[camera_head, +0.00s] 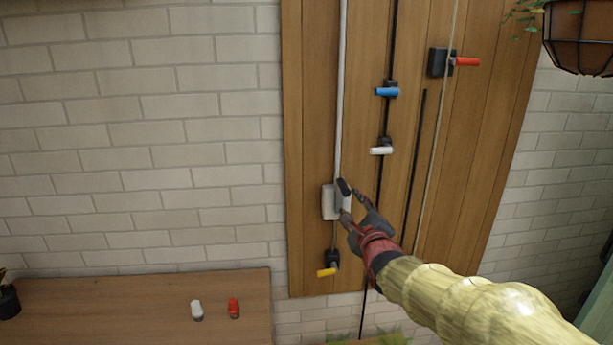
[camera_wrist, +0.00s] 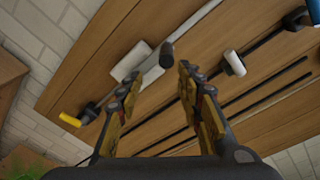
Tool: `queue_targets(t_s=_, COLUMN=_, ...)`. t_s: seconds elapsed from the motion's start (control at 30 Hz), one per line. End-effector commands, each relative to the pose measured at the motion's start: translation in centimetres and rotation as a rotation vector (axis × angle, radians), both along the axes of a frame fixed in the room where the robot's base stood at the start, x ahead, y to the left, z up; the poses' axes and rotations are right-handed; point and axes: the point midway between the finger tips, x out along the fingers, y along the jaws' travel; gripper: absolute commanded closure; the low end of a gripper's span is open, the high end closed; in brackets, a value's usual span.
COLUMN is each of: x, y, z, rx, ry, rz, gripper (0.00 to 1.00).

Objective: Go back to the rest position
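My gripper (camera_head: 350,206) is at the wooden wall panel (camera_head: 308,120), in front of a white box (camera_head: 328,203) with a dark-ended handle (camera_head: 344,187). In the wrist view, its two fingers (camera_wrist: 161,74) are spread apart with nothing between them. The dark handle end (camera_wrist: 166,55) shows just beyond and between the fingertips, and the white box (camera_wrist: 137,62) lies behind the left finger. I cannot tell whether a finger touches the handle. My arm reaches in from the lower right.
The panel carries a yellow handle (camera_head: 326,272), a white handle (camera_head: 381,150), a blue handle (camera_head: 387,91), a red handle (camera_head: 467,61) and thin pipes. A hanging planter (camera_head: 580,35) is at upper right. A wooden table (camera_head: 110,305) holds a white piece (camera_head: 196,310) and a red piece (camera_head: 233,308).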

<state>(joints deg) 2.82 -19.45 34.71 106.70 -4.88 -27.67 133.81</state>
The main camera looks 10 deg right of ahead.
Motion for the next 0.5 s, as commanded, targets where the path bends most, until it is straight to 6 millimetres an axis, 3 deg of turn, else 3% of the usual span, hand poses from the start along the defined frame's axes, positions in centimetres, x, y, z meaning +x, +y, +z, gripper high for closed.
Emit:
queue_targets(t_s=0.27, x=-7.9, y=0.3, z=-1.7, rx=-0.573, ry=0.258, rz=0.102, gripper=0.63)
queue_targets(t_s=0.5, x=-17.1, y=0.8, z=-4.7, rx=-1.078, ry=0.464, rz=0.345, gripper=0.63)
